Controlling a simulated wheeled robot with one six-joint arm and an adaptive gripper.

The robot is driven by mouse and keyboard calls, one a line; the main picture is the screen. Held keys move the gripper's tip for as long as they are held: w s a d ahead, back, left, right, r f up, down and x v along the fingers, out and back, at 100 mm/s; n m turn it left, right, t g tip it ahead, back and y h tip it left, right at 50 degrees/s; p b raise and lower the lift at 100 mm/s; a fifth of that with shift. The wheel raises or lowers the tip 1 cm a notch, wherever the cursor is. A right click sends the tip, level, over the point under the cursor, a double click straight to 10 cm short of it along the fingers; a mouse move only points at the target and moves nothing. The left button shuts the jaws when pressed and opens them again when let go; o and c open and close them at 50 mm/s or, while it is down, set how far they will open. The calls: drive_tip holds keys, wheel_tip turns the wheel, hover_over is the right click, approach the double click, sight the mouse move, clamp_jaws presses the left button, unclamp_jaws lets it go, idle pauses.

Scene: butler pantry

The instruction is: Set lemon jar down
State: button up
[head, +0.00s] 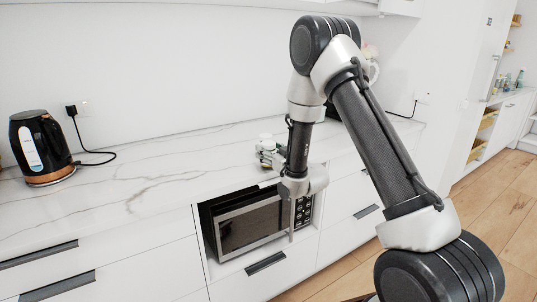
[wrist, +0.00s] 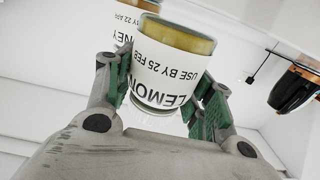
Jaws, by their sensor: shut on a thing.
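The lemon jar (wrist: 168,68) has a white label reading LEMON and USE BY 25 FEB, with a yellowish band at one end. In the wrist view the lettering appears upside down. My gripper (wrist: 163,95) is shut on the jar, with green-padded fingers on both sides of it. In the head view my gripper (head: 268,155) is over the marble counter (head: 140,170), above the microwave. The jar is small and mostly hidden there, and I cannot tell whether its base touches the counter.
Another labelled jar (wrist: 124,22) is close behind the lemon jar in the wrist view; its label ends in NEY. A black kettle (head: 40,148) stands at the counter's left. A microwave (head: 250,225) sits below the counter. The counter between kettle and gripper is clear.

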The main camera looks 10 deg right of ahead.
drive_tip(key=shift+f, duration=0.3)
drive_tip(key=shift+f, duration=0.1)
drive_tip(key=shift+f, duration=0.1)
drive_tip(key=o, duration=1.4)
drive_tip(key=shift+c, duration=0.2)
drive_tip(key=shift+s, duration=0.1)
